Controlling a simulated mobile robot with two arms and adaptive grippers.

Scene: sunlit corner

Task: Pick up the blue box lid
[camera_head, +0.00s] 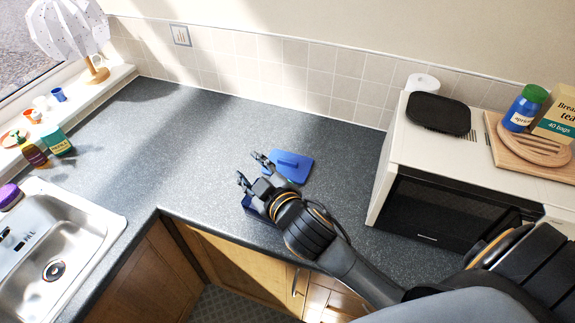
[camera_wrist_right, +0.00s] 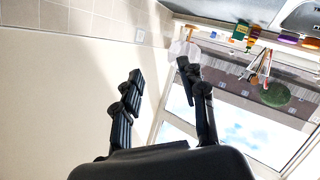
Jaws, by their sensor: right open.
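The blue box lid (camera_head: 288,166) lies flat on the dark grey worktop, with a raised bar handle on its top. A dark blue box (camera_head: 254,206) sits nearer the front edge, mostly hidden behind my right gripper. My right gripper (camera_head: 248,167) is open, with nothing between its fingers. In the head view it appears just left of the lid, and I cannot tell its exact height above the worktop. The right wrist view shows both fingers (camera_wrist_right: 160,95) spread apart, facing the wall and window; neither lid nor box shows there. My left gripper is not in view.
A microwave (camera_head: 455,205) stands to the right, with a black lid, a board and a jar (camera_head: 525,108) on top. A sink (camera_head: 60,245) is at the left, with bottles (camera_head: 56,141) behind it. The worktop left of the lid is clear.

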